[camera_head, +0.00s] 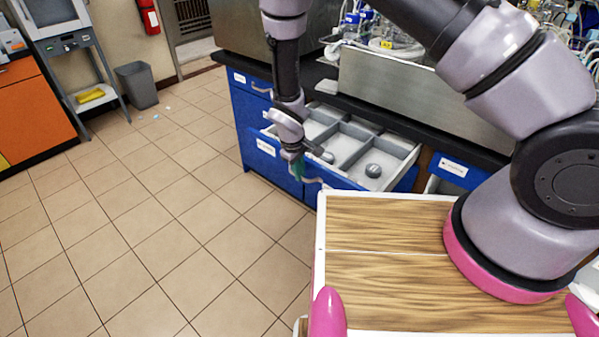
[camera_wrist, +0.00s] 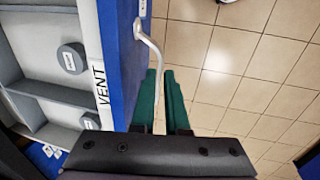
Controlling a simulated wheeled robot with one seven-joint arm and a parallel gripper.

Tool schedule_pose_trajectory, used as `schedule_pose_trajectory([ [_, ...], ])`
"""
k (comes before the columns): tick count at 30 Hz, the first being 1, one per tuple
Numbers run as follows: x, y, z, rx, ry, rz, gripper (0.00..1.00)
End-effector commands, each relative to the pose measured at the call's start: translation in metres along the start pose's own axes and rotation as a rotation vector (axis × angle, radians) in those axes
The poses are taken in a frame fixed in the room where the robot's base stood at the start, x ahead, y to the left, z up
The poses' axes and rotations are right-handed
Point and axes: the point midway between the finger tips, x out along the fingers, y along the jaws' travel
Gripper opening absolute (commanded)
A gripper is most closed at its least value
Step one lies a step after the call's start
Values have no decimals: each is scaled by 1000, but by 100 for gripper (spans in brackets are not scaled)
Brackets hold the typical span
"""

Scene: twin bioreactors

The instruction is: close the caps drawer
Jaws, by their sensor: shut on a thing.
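The caps drawer (camera_head: 264,148) is pulled open from the blue cabinet below the counter. Its grey compartments show, with a round grey cap (camera_head: 373,170) in one of them. In the wrist view the blue drawer front (camera_wrist: 121,50) stands beside the inner wall marked VENT, and round caps (camera_wrist: 71,59) lie in the compartments. A pale bar handle (camera_wrist: 155,52) comes out from the front and runs down between my green fingers. My gripper (camera_head: 299,167) is at the drawer's front and is shut on this handle; its fingers (camera_wrist: 164,73) show in the wrist view.
Another blue drawer front with a handle (camera_head: 261,88) is at the cabinet's left. A dark counter edge (camera_head: 440,147) and a steel panel (camera_head: 420,100) stand above the open drawer. The tiled floor (camera_head: 170,230) to the left is clear apart from small scraps near a grey bin (camera_head: 137,86).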

Motion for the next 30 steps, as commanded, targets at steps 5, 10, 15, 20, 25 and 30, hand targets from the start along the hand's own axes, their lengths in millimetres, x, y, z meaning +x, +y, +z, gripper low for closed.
schedule_pose_trajectory([
  [5, 2, 14, 0, 4, 0, 1, 0],
  [10, 8, 44, 1, 7, -1, 2, 0],
  [15, 17, 88, 1, 9, 0, 2, 0],
  [20, 26, 132, 1, 9, 0, 2, 0],
  [25, 35, 178, 2, 8, 0, 2, 0],
  [30, 43, 221, 1, 6, 1, 3, 0],
])
